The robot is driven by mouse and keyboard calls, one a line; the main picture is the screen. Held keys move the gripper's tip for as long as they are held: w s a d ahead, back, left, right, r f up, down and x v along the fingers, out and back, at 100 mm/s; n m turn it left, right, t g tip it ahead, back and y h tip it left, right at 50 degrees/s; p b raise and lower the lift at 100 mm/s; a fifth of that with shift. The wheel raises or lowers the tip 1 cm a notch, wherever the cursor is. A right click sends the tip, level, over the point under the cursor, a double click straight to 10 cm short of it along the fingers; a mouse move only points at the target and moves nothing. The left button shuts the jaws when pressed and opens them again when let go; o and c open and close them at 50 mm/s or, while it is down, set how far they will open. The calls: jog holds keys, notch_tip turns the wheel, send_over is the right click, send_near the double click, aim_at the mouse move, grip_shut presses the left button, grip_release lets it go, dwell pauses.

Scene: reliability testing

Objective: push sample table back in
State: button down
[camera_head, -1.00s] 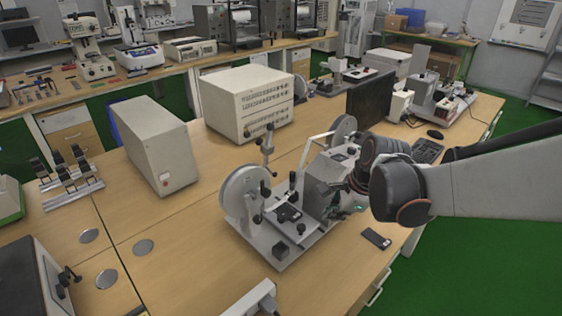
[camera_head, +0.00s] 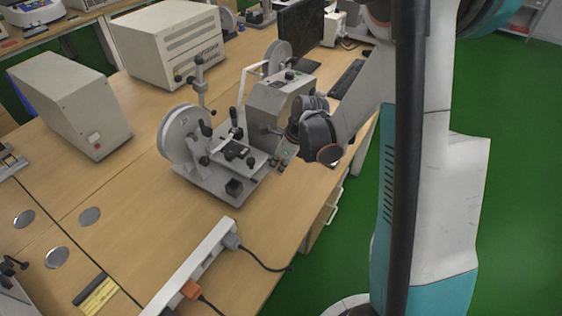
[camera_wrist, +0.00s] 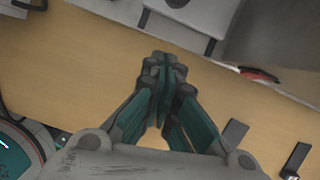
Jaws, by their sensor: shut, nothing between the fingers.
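The testing machine (camera_head: 215,184) stands near the front edge of the wooden table. It has a grey base plate, a large pale wheel and a grey housing. Its sample table (camera_head: 236,150) is a small flat stage with a dark top, in the middle of the machine. My gripper (camera_head: 281,160) is just right of the stage, low beside the housing, partly hidden by my wrist. In the wrist view my gripper (camera_wrist: 164,66) is shut and empty, with its fingertips together near the pale machine edge (camera_wrist: 190,42). I cannot tell whether it touches the machine.
A white power strip (camera_head: 195,268) with plugs and cables lies in front of the machine. A large beige box (camera_head: 165,45) and a smaller one (camera_head: 70,105) stand behind and left. A monitor (camera_head: 300,30) and keyboard (camera_head: 347,78) are at the back right. Bare table lies left of the machine.

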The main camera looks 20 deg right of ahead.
aim_at(250, 161)
jog(key=b+x, duration=0.1)
jog(key=x, duration=0.2)
jog(key=shift+w+a+f, duration=0.1)
jog(key=shift+f, duration=0.3)
jog(key=shift+w+a+r+b, duration=0.1)
jog(key=shift+w+a+b, duration=0.35)
jog(key=shift+w+a, duration=0.45)
jog(key=shift+w+a+r, duration=0.1)
jog(key=shift+w+a, duration=0.35)
jog(key=shift+w, duration=0.05)
jog(key=shift+w+a, duration=0.75)
jog(key=shift+w, duration=0.25)
jog(key=shift+w+a, duration=0.75)
jog(key=shift+w, duration=0.3)
